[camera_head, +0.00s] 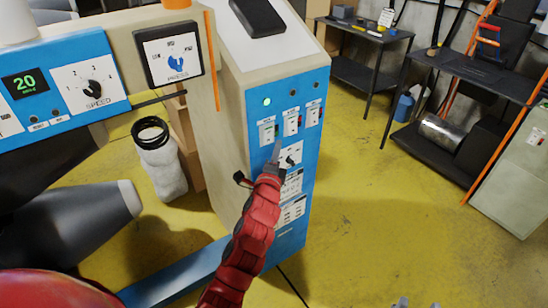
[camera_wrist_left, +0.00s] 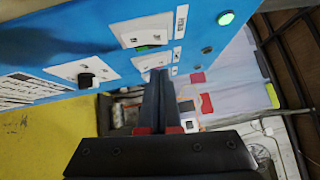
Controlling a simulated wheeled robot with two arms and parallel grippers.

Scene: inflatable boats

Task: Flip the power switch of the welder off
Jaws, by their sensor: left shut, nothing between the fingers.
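The welder's blue control panel (camera_head: 289,85) stands upright in the middle of the head view. It carries a row of three switches on white plates: left (camera_head: 267,131), middle (camera_head: 291,122) and right (camera_head: 313,115). The left one shows green, and the other two show red. A green lamp (camera_head: 267,101) above the left switch is lit; it also shows in the left wrist view (camera_wrist_left: 226,18). My left gripper (camera_head: 277,150) is shut and empty, its tips just below the left and middle switches. I cannot tell whether they touch the panel. In the left wrist view its fingers (camera_wrist_left: 158,90) point toward the switches.
A black knob (camera_wrist_left: 85,79) sits on the panel near the left gripper. Small grey tips at the head view's bottom edge may be my right gripper (camera_head: 415,304).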

